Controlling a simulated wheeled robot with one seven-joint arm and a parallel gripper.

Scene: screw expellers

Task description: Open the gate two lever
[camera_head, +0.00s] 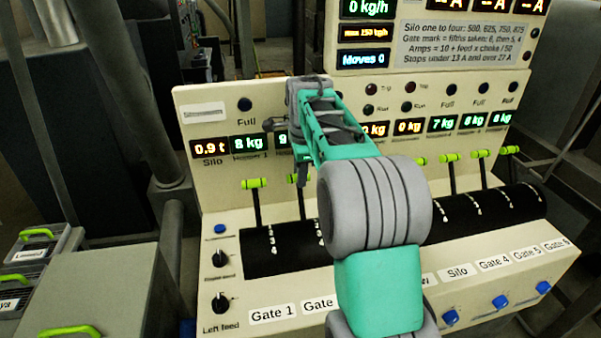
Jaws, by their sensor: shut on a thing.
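The cream control console has a row of levers with lime-green handles over a black drum-like strip. The gate two lever (302,205) is the second from the left, above the partly covered "Gate 2" label (318,304). The gate one lever (256,205) stands just to the left, apart from my gripper.
Further levers (447,160) stand to the right, with one or more hidden behind my arm. Knobs (220,258) and blue buttons (500,301) line the console front. Displays (248,142) are behind the levers. Grey boxes with green handles (70,331) stand at left.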

